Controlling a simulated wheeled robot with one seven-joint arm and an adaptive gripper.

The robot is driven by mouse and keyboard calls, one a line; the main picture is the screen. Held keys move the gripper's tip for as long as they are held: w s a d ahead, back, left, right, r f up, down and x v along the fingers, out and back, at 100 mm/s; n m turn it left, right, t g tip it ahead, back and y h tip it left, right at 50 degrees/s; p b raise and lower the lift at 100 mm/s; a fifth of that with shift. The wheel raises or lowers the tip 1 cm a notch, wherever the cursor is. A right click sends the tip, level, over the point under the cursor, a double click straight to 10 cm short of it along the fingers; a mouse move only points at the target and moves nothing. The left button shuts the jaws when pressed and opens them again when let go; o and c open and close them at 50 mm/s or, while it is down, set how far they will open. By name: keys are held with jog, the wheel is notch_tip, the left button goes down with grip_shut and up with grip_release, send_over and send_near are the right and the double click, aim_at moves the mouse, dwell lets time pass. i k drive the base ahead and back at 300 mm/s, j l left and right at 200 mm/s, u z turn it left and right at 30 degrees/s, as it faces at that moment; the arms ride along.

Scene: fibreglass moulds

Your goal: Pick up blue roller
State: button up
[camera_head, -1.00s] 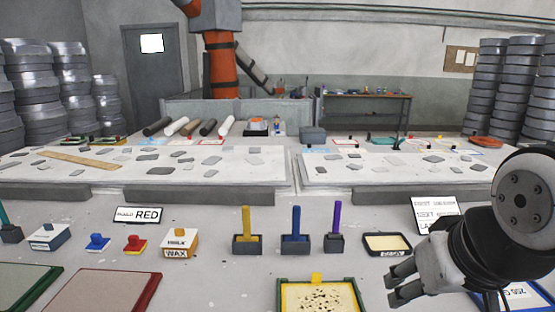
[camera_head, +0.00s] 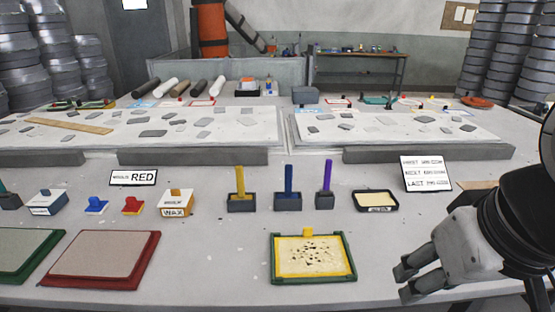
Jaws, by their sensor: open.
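A blue upright handle (camera_head: 289,178), which I take to be the blue roller, stands in a small dark holder (camera_head: 287,203) in the middle of the bench. Its lower end is hidden in the holder. A yellow one (camera_head: 240,181) stands to its left and a purple one (camera_head: 327,176) to its right, each in a similar holder. My gripper (camera_head: 404,282) is at the lower right, open and empty, with its fingers pointing left. It is apart from the blue handle, to the right and nearer the front edge.
A green-framed yellow tray (camera_head: 348,272) lies in front of the holders. A small black tray (camera_head: 393,207) and a white text card (camera_head: 424,173) stand to the right.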

aim_at(288, 194)
jog(key=i+j+u, duration=0.3)
jog(key=j, duration=0.15)
jog(key=i+j+u, duration=0.15)
jog(key=j+u, duration=0.2)
jog(key=j, duration=0.15)
jog(key=i+j+u, duration=0.3)
jog(key=k+j, duration=0.05)
jog(key=j, duration=0.05)
